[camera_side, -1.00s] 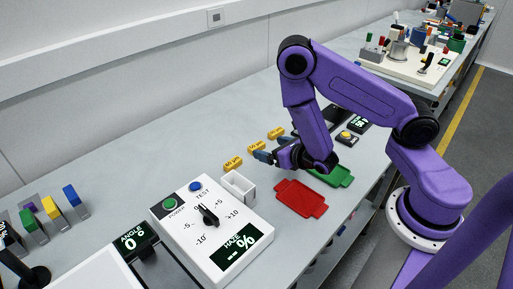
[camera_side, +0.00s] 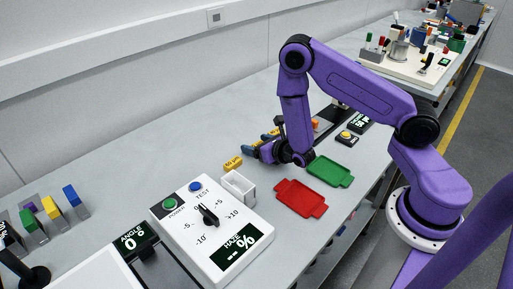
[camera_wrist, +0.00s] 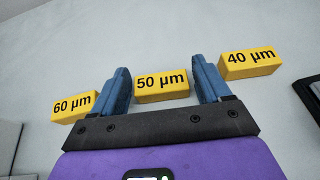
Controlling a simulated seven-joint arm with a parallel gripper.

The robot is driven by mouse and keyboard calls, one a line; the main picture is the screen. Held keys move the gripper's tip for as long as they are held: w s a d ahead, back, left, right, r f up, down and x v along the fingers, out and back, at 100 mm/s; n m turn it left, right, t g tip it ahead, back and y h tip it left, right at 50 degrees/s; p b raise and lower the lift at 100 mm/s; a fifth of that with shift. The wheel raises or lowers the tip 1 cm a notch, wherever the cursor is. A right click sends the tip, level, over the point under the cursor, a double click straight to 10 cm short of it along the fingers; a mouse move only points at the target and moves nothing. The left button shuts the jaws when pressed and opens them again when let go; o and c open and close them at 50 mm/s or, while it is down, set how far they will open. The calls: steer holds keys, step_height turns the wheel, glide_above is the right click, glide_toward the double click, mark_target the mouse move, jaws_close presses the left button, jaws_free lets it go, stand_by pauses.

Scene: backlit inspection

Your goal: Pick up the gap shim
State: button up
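Three yellow blocks marked as shims stand in a row on the grey bench. In the wrist view they read 60 µm (camera_wrist: 74,106), 50 µm (camera_wrist: 161,86) and 40 µm (camera_wrist: 250,63). My gripper (camera_wrist: 160,68) is open, with its blue fingers to either side of the 50 µm block in that view. Whether the fingers are down at its height I cannot tell. In the side view my gripper (camera_side: 259,144) is low over the row. The 60 µm block (camera_side: 233,163) shows clear of it there; the other two are mostly hidden by it.
A white open box (camera_side: 238,188) and the haze panel (camera_side: 212,232) with knob and buttons stand left of my gripper. A red tray (camera_side: 299,198) and a green tray (camera_side: 330,171) lie in front. A black device with a yellow button (camera_side: 346,136) is to the right.

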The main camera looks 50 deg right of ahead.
steer(key=c, duration=0.6)
steer(key=shift+r, duration=0.15)
step_height(320, 180, up, 9)
steer(key=shift+f, duration=0.2)
steer(key=shift+r, duration=0.55)
